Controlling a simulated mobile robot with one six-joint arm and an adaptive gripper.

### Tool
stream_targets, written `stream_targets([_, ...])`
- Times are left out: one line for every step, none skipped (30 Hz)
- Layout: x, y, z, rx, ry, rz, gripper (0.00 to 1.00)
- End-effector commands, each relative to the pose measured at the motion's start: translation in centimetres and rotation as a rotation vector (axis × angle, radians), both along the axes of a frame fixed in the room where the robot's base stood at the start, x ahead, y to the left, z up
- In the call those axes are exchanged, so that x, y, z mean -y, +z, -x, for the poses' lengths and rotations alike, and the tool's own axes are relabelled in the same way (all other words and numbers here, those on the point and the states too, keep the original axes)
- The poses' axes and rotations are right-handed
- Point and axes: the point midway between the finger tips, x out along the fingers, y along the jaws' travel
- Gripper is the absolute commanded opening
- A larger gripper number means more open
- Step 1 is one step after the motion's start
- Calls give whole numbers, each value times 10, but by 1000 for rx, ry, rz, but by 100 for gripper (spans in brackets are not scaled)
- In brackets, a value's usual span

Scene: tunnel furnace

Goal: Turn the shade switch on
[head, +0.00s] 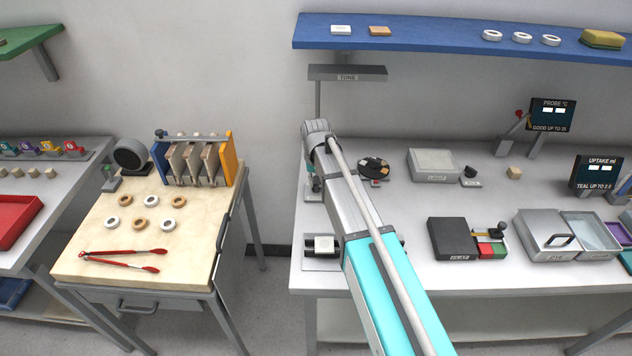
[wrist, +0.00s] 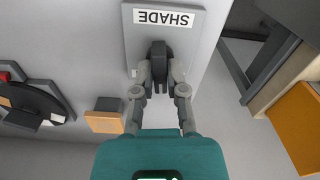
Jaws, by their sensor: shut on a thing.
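The shade switch shows in the wrist view as a dark lever knob (wrist: 159,58) on a grey plate (wrist: 136,38) with a white label reading SHADE, upside down in this view. My gripper (wrist: 160,80) has its two grey fingers closed on the knob, one on each side. The plate lies on the grey bench top. In the head view, my arm reaches to the bench's left end and largely hides the gripper and the switch.
A dark round dial (head: 373,165) and a grey box (head: 433,164) lie to the right. A wooden table (head: 195,245) stands left, across a gap.

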Motion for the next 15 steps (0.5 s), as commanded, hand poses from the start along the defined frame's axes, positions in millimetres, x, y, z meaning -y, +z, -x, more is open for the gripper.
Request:
stream_targets([1, 0, 0, 0, -46, 2, 0])
stream_targets([1, 0, 0, 0, -74, 2, 0])
stream_targets([1, 0, 0, 0, -113, 2, 0])
stream_targets([1, 0, 0, 0, -141, 2, 0])
stream_targets([1, 0, 0, 0, -169, 2, 0])
stream_targets([1, 0, 0, 0, -208, 2, 0])
stream_targets([1, 0, 0, 0, -236, 2, 0])
stream_targets([1, 0, 0, 0, -264, 2, 0])
stream_targets([1, 0, 0, 0, -302, 2, 0])
stream_targets([1, 0, 0, 0, -329, 2, 0])
stream_targets([1, 0, 0, 0, -356, 2, 0])
stream_targets([1, 0, 0, 0, -392, 2, 0])
stream_targets([1, 0, 0, 0, -417, 2, 0])
stream_targets([1, 0, 0, 0, -441, 2, 0])
stream_targets([1, 0, 0, 0, -472, 2, 0])
